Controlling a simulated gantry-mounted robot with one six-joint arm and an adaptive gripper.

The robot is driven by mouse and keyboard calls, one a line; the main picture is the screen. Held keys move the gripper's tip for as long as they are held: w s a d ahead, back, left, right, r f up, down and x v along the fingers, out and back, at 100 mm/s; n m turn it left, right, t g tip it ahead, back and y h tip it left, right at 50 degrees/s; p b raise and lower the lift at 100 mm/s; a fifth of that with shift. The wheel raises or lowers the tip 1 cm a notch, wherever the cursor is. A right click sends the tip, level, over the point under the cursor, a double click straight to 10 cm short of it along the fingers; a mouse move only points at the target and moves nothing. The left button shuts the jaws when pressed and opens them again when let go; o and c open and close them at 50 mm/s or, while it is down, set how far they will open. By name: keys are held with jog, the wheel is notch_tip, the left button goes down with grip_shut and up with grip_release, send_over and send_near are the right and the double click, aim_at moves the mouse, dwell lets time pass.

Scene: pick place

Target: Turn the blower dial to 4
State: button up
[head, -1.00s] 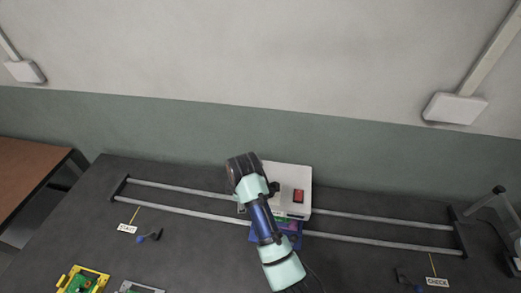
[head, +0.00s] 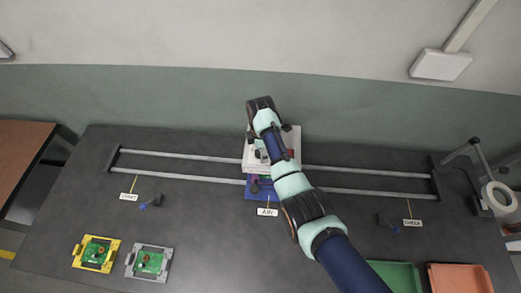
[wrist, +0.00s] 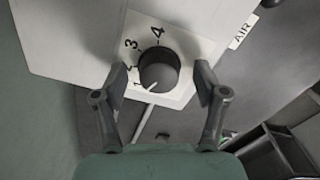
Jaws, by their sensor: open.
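The blower is a white box (head: 292,138) at the AIR station, partly hidden behind my arm in the head view. In the wrist view its round black dial (wrist: 159,70) sits on a white plate marked 1 to 4. The dial's white pointer line is at the lower left, near the 1. The 4 (wrist: 158,33) is above the dial. My gripper (wrist: 161,82) is open, with one finger on each side of the dial. I see gaps between the fingers and the dial; whether they are level with it in depth I cannot tell.
A blue carrier (head: 260,192) stands on the rails (head: 190,155) below the box. Yellow (head: 96,254) and grey (head: 149,262) board holders lie front left. Green (head: 398,275) and orange (head: 460,278) trays stand front right. The table's left part is largely clear.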

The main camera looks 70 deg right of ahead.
jog(key=c, duration=1.2)
jog(key=shift+o, duration=0.2)
